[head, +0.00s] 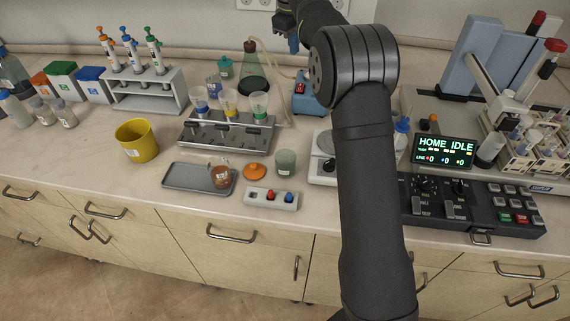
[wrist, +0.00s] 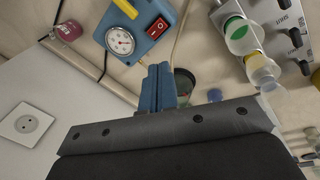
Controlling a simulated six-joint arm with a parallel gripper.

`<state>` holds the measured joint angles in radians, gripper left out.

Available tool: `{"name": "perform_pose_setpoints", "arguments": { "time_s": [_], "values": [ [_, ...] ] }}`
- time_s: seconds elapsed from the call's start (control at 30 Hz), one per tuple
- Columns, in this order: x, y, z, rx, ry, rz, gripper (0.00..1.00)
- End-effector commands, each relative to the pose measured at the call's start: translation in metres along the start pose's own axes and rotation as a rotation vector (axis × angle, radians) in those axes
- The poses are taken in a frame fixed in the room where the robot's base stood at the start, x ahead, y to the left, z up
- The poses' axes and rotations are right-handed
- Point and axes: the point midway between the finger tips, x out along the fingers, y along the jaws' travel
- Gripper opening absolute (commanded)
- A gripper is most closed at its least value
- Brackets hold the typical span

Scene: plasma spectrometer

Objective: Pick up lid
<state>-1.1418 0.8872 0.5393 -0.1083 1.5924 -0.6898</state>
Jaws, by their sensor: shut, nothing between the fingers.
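An orange lid (head: 256,171) with a small knob lies on the bench in the head view, just left of an open greenish glass jar (head: 285,162). The lid does not show in the wrist view. My gripper (head: 293,45) is raised at the back of the bench, near the wall and far behind the lid. Its blue fingers (wrist: 158,84) are closed together in the wrist view, with nothing between them.
A grey tray (head: 185,178) with a brown-filled beaker (head: 221,177) stands left of the lid. A switch box (head: 271,199) stands in front, and a filter rack (head: 215,136) behind. My arm crosses right of the jar. A blue gauge device (wrist: 150,30) shows near my gripper.

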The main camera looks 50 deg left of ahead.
Motion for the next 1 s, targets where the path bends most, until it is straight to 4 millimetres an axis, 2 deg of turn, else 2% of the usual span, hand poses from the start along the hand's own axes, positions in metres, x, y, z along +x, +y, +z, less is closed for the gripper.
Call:
{"name": "perform_pose_setpoints", "arguments": {
  "time_s": [0.13, 0.17, 0.3, 0.37, 0.67, 0.77, 0.83, 1.0],
  "values": [
    [0.000, 0.000, 0.000, 0.000, 0.000, 0.000, 0.00],
    [0.000, 0.000, 0.000, 0.000, 0.000, 0.000, 0.04],
    [0.000, 0.000, 0.000, 0.000, 0.000, 0.000, 0.31],
    [0.000, 0.000, 0.000, 0.000, 0.000, 0.000, 0.42],
    [-0.001, -0.003, 0.000, 0.000, 0.000, -0.002, 0.42],
    [-0.004, -0.019, -0.001, 0.001, 0.001, -0.011, 0.42],
    [-0.008, -0.041, -0.002, 0.005, 0.002, -0.023, 0.42],
    [-0.016, -0.116, 0.008, 0.026, -0.001, -0.069, 0.42]
  ]
}}
